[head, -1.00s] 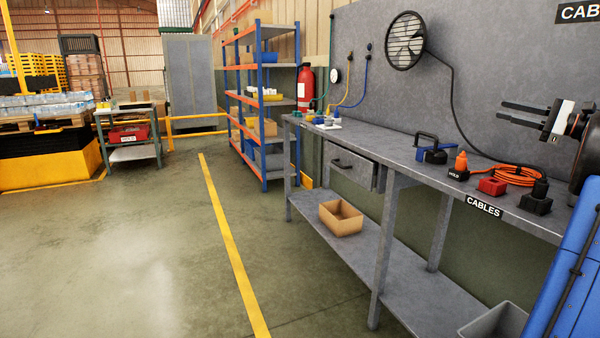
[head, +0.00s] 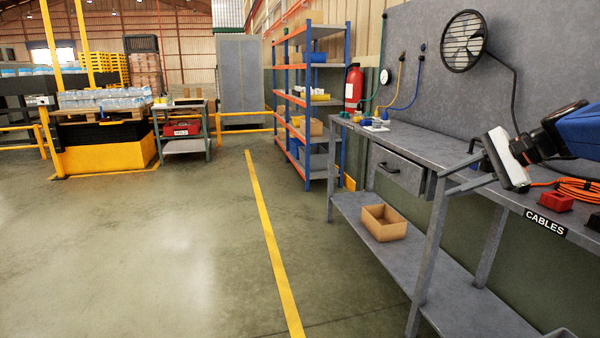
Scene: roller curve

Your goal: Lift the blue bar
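I cannot pick out a blue bar for certain in the head view. In the earlier frame, a blue-and-black item with a black handle lay on the grey workbench (head: 440,165); now my arm covers most of that spot. My gripper (head: 449,177) is at the right, in front of the bench's front edge. Its two grey fingers point left and slightly down, spread apart with nothing seen between them. The white gripper body hides part of the bench top.
An orange cable coil (head: 580,189) and a red block (head: 556,201) lie on the bench at right. A cardboard box (head: 385,223) sits on the lower shelf. A blue-and-orange rack (head: 310,100) stands behind. The floor (head: 150,250) at left is clear.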

